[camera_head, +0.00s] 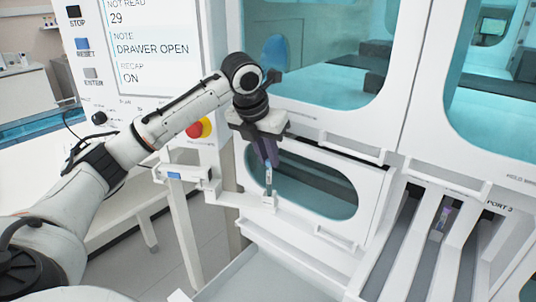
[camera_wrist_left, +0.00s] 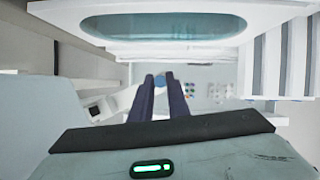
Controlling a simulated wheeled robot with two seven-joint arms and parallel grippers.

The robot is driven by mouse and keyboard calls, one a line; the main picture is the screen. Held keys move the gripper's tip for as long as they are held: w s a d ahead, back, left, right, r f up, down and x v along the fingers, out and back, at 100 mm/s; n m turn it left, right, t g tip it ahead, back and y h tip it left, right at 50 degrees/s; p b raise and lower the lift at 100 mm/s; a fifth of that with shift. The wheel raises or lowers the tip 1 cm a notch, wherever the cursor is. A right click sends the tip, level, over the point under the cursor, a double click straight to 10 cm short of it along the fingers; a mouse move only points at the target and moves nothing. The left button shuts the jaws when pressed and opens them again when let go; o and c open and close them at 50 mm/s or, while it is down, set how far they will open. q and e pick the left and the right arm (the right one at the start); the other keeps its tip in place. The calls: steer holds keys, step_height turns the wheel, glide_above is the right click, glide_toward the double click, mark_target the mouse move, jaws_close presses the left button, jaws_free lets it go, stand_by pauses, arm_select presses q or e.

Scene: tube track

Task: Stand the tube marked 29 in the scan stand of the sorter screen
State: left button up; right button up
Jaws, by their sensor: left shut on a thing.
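My left gripper (camera_head: 267,160) points down in front of the sorter and is shut on a slim tube (camera_head: 268,181). The tube hangs upright below the fingers, and its lower end meets the small white scan stand (camera_head: 269,202). I cannot tell whether it is seated in it, and its number is not readable. In the left wrist view the fingers (camera_wrist_left: 163,84) are close together with a blue piece between their tips. The sorter screen (camera_head: 155,45) reads "NOT READ 29", "DRAWER OPEN" and "RECAP ON". My right gripper is not in view.
A white bracket with a blue strip (camera_head: 187,175) stands left of the stand. A red stop button (camera_head: 200,128) is behind my arm. Sloped lanes at the right hold a purple-capped tube (camera_head: 444,215). Windowed sorter panels (camera_head: 310,190) rise behind the stand.

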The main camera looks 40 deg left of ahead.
arm_select(q)
steer(key=shift+f, duration=0.55)
steer(key=o, duration=0.9)
steer(key=shift+r, duration=0.1)
steer(key=v, duration=1)
